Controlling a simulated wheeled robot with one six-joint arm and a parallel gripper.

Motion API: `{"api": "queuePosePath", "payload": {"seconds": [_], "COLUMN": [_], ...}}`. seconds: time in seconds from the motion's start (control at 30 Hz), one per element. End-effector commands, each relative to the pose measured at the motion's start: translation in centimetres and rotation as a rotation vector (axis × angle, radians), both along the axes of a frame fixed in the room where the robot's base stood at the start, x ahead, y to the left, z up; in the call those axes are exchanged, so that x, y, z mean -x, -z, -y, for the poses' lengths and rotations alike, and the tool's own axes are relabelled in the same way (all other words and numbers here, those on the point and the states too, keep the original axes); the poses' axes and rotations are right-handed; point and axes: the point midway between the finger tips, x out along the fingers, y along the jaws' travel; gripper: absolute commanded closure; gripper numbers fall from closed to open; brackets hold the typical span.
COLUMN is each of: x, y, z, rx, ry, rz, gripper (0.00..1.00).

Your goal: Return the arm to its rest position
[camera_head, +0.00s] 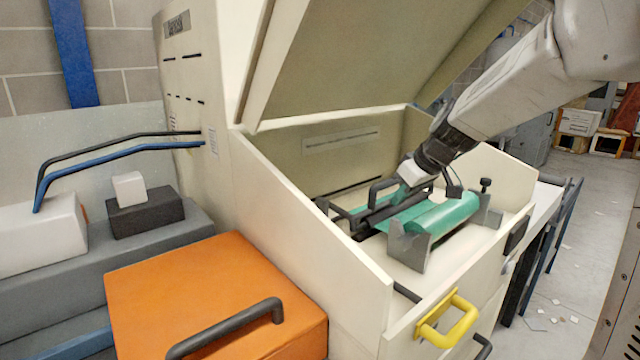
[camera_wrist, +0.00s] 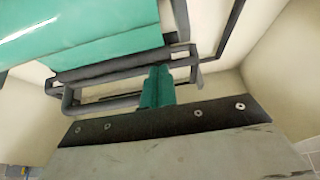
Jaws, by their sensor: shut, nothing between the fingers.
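My arm reaches in from the upper right in the head view. My gripper (camera_head: 400,194) is inside the open cream machine (camera_head: 270,205), low over a dark frame with bars (camera_head: 375,209). The wrist view shows its two teal fingers (camera_wrist: 158,72) side by side, closed together, with nothing seen between them. A teal roll (camera_head: 442,217) lies on grey notched supports just in front of the gripper; it fills the upper left of the wrist view (camera_wrist: 85,35). Whether the fingertips touch the bars I cannot tell.
The raised lid (camera_head: 350,55) slopes above the arm. The machine's side walls stand around the gripper. A yellow handle (camera_head: 450,322) is on the front. An orange box (camera_head: 210,285) with a dark handle stands left. Open floor (camera_head: 565,230) lies to the right.

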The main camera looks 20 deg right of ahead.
Motion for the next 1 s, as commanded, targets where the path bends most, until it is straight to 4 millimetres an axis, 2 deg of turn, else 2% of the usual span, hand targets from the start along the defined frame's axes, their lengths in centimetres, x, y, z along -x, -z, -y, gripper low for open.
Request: {"api": "queuePosePath", "payload": {"seconds": [0.13,0.23,0.37,0.4,0.5,0.6,0.7,0.83,1.0], "x": [1.3,4.4,11.0,13.2,18.7,23.8,28.0,31.5,33.2], "y": [-0.4,-1.2,-1.9,-2.0,-1.6,-0.9,0.0,1.0,1.7], "z": [-1.1,-3.1,-6.4,-7.2,-8.7,-9.4,-9.5,-9.2,-8.9], "rx": [-0.007,-0.018,-0.027,-0.026,-0.011,0.016,0.046,0.078,0.095], "ry": [0.003,0.016,0.064,0.086,0.148,0.223,0.299,0.376,0.422], "rz": [-0.018,-0.060,-0.156,-0.188,-0.262,-0.326,-0.372,-0.405,-0.421], "gripper": [1.00,1.00,1.00,1.00,1.00,1.00,1.00,1.00,1.00]}}
